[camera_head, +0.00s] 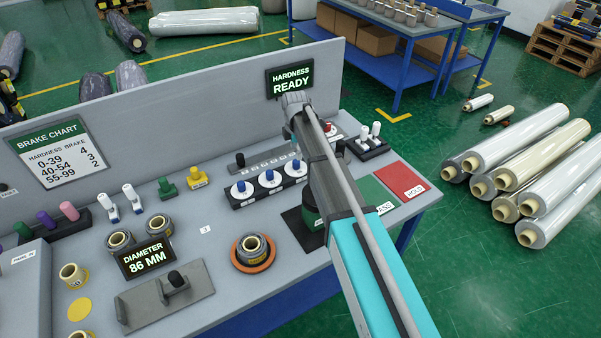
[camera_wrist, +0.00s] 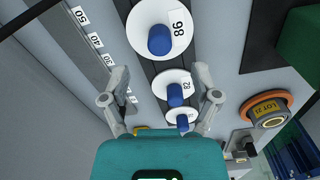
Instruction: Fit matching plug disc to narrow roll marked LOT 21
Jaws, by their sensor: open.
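The narrow roll marked LOT 21 (camera_head: 252,247) stands on an orange ring on the bench. It also shows at the right of the wrist view (camera_wrist: 270,116). White plug discs with blue knobs sit in a row on a dark strip. In the wrist view, the largest disc, marked 86 (camera_wrist: 180,42), is at the top, the disc marked 82 (camera_wrist: 163,78) is below it, and a smaller disc (camera_wrist: 172,112) is lowest. My gripper (camera_wrist: 160,75) is open and empty, its fingers on either side of the disc row. In the head view my arm hides it.
The diameter display (camera_head: 146,257) reads 86 MM and the hardness display (camera_head: 289,82) reads READY. A numbered rail (camera_wrist: 88,50) runs beside the discs. Green and red pads (camera_head: 400,180) lie at the bench's right. A grey block with a black knob (camera_head: 165,297) is in front.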

